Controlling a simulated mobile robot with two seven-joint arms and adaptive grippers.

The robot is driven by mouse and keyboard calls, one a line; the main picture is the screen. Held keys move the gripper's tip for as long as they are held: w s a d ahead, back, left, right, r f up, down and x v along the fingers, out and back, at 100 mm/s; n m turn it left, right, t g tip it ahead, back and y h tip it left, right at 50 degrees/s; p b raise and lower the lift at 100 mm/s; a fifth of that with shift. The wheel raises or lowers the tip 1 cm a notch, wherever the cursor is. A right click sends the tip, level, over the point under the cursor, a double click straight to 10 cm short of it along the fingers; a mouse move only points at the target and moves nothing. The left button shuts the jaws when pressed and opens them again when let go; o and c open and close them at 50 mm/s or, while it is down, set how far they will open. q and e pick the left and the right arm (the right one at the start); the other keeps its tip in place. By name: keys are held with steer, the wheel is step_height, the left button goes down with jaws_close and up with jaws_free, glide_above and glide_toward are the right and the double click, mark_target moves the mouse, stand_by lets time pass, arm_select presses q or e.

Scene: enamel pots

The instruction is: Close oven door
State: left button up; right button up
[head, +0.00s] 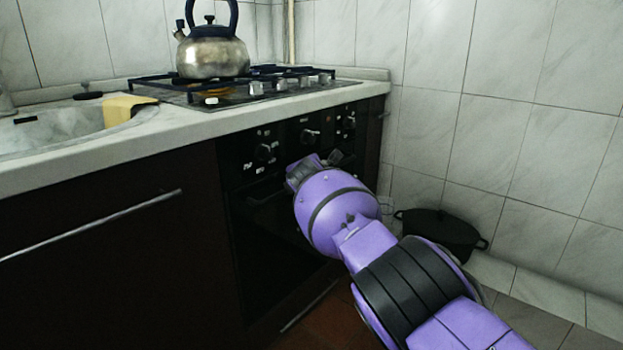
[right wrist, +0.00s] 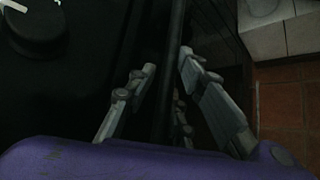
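The black oven door (head: 262,255) is below the control panel with knobs, under the hob. In the head view it looks about flush with the cabinet front; a small gap along its top cannot be ruled out, as my arm covers part of it. My right gripper (head: 312,172) is at the top of the door, just below the knobs. Contact cannot be made out. My left gripper is in neither view.
A metal kettle (head: 212,55) stands on the hob (head: 235,95). A sink with a yellow cloth (head: 122,108) is to the left. A black pot (head: 440,235) sits low by the tiled wall on the right. A cabinet with a long handle (head: 90,225) adjoins the oven.

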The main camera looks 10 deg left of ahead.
steer(key=shift+s+a+r, duration=0.1)
steer(key=shift+s+a, duration=0.2)
steer(key=v, duration=1.1)
steer(key=shift+s+d, duration=0.2)
steer(key=shift+d, duration=0.1)
